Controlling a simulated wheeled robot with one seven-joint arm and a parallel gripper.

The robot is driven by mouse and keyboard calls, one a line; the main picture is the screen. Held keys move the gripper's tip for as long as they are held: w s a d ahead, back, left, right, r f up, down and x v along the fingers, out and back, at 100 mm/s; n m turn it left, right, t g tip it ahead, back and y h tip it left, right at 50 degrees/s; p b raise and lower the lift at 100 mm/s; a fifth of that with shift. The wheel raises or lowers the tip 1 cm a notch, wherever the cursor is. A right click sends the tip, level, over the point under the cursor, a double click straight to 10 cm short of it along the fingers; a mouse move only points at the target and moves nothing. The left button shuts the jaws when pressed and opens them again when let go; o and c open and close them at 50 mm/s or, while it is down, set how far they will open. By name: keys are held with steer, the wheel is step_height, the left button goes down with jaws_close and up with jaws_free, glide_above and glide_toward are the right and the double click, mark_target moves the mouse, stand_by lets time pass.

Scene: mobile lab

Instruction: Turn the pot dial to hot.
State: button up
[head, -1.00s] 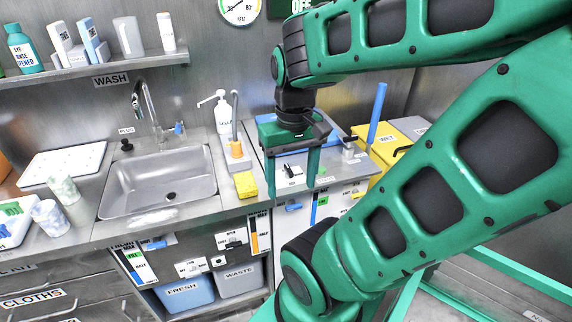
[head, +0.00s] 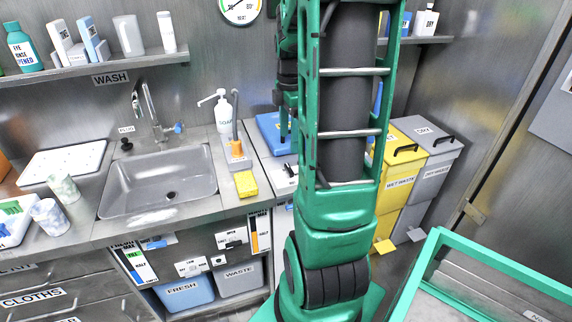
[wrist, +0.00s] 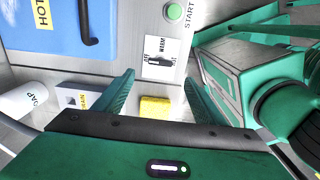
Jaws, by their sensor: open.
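The pot dial (wrist: 161,54) is a small white plate with a dark knob on the steel front panel. "WARM" and "OFF" are legible beside the knob; I cannot tell exactly where it points. It lies just past my fingertips in the wrist view. The dial plate also shows in the head view (head: 289,171), left of my arm. The blue pot lid (wrist: 60,28) is marked "HOT" and has a dark handle. It also shows in the head view (head: 272,130). My gripper (wrist: 159,76) is open and empty, its fingers apart on either side below the dial. My arm mostly hides it in the head view.
A green START button (wrist: 174,12) is beside the dial. A yellow sponge (head: 246,184), soap bottle (head: 222,112) and sink (head: 160,182) are to the left. Yellow (head: 398,160) and grey (head: 432,150) waste bins stand right of my arm.

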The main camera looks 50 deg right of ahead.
mark_target(289, 168)
step_height(289, 168, down, 11)
steer(key=shift+r, duration=0.15)
stand_by(0.4)
steer(key=c, duration=1.1)
